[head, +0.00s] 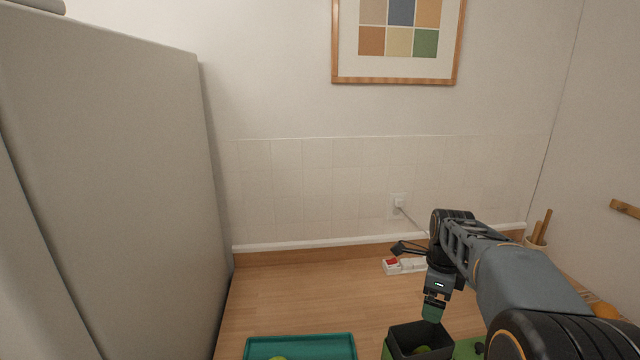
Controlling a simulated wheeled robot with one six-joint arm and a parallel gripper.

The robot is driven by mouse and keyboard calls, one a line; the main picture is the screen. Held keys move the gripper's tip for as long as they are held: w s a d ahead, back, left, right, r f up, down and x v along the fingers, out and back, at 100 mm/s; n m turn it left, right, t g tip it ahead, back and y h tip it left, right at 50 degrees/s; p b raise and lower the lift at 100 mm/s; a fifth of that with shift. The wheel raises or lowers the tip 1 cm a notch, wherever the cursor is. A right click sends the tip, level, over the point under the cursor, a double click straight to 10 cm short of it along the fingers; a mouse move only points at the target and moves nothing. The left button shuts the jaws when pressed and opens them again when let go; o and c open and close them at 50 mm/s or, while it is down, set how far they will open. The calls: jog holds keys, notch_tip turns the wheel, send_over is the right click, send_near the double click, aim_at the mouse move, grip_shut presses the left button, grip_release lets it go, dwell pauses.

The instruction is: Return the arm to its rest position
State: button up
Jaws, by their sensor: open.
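My arm reaches in from the lower right and bends down at its wrist. My gripper (433,311) points down, open, just above a dark square bin (405,332). Its fingertips show small and greenish, and I see nothing clearly held between them. The bin has something green inside. The arm's nearest part runs out of the frame at the lower right.
A teal tray (335,347) holding something green stands left of the bin. A green surface (466,349) lies beside the bin. A white power strip (392,268) is behind the wrist. A tall grey cabinet (110,170) fills the left.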

jog(key=s+a+n+t, duration=0.2)
jog(key=s+a+n, duration=0.2)
jog(key=s+n, duration=0.4)
jog(key=s+a+n+t, duration=0.2)
jog(key=s+a+n, duration=0.3)
jog(key=n, duration=1)
jog(key=shift+s+a+f+n, duration=0.2)
jog(key=shift+s+f+n, duration=0.2)
jog(key=shift+s, duration=1.25)
